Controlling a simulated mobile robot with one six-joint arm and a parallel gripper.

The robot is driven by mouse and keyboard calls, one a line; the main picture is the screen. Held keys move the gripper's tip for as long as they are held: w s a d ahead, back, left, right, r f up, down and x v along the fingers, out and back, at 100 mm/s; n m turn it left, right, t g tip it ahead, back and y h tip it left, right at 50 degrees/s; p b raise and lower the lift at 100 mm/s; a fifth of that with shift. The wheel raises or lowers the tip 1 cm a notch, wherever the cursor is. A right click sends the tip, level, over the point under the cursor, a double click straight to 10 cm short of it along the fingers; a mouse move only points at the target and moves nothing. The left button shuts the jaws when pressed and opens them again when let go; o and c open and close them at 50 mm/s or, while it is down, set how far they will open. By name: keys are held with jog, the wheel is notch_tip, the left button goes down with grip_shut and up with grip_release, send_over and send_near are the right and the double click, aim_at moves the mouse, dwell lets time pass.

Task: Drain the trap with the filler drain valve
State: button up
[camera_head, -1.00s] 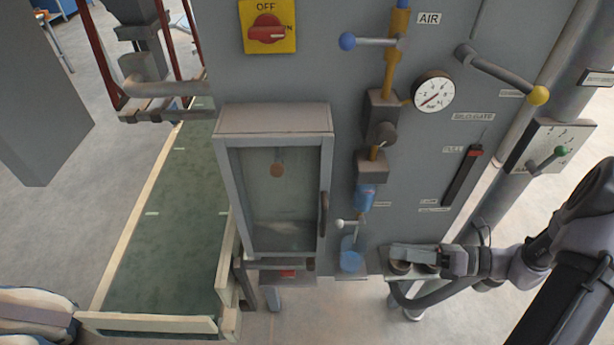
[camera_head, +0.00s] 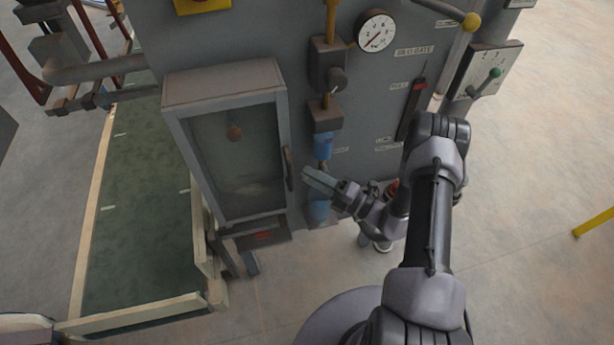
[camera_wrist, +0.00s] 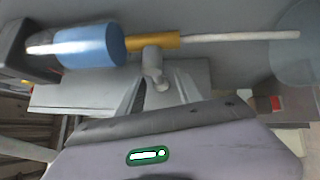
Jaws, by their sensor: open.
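The blue trap bowl (camera_head: 323,146) hangs under the filter block on the panel; in the wrist view it (camera_wrist: 90,45) lies sideways at upper left. A brass pipe (camera_wrist: 172,41) leads from it to a pale drain tube (camera_wrist: 240,37). The drain valve lever (camera_wrist: 155,72), with a light rounded end, sticks out from this pipe. In the head view the lever is hidden by my gripper (camera_head: 318,180), just below the bowl. In the wrist view my gripper (camera_wrist: 155,92) is open, with the lever end between or just in front of its fingers; contact cannot be told.
A blue cup (camera_head: 319,211) stands below the drain. The glazed cabinet (camera_head: 180,165) with its dark door handle (camera_head: 289,168) is close on the left of my gripper. The pressure gauge (camera_head: 375,31) and a red-topped pull lever (camera_head: 412,108) are above right.

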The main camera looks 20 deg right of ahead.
jog(key=shift+x, duration=0.85)
grip_shut()
dwell(0.8)
